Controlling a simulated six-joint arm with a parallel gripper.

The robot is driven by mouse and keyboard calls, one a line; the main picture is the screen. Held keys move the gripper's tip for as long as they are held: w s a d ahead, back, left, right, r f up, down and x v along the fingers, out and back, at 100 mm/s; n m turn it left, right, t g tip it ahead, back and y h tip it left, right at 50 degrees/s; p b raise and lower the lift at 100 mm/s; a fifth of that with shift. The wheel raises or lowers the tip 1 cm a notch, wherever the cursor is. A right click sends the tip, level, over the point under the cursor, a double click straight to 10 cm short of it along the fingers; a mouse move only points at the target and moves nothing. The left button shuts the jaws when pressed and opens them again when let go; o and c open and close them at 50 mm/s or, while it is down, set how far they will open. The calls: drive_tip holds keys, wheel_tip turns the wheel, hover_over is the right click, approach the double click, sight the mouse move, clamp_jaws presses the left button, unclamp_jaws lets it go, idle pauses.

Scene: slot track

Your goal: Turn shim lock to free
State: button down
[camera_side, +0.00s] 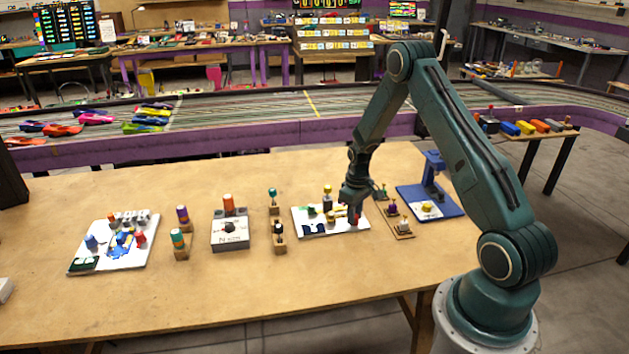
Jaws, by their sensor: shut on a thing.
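My gripper (355,205) points down over the right end of a white board (347,233) on the wooden table. It is shut on a small red piece (355,215) at that end, mostly hidden by the fingers. I cannot tell for certain whether this red piece is the shim lock, or which way it is turned. The board also carries a dark post with a yellow top (327,197), a small yellow piece (331,216) and dark blue shapes (314,229).
A wooden strip with small knobs (404,232) and a blue press stand (452,210) are close on the right. A grey box with an orange knob (230,236), posts (279,238) and another white board (86,263) stand left. The table front is clear.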

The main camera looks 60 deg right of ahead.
drive_tip(key=shift+n, duration=0.9)
drive_tip(key=c, duration=1.2)
unclamp_jaws()
drive_tip(key=shift+r, duration=0.1)
wheel_tip(320, 180, up, 14)
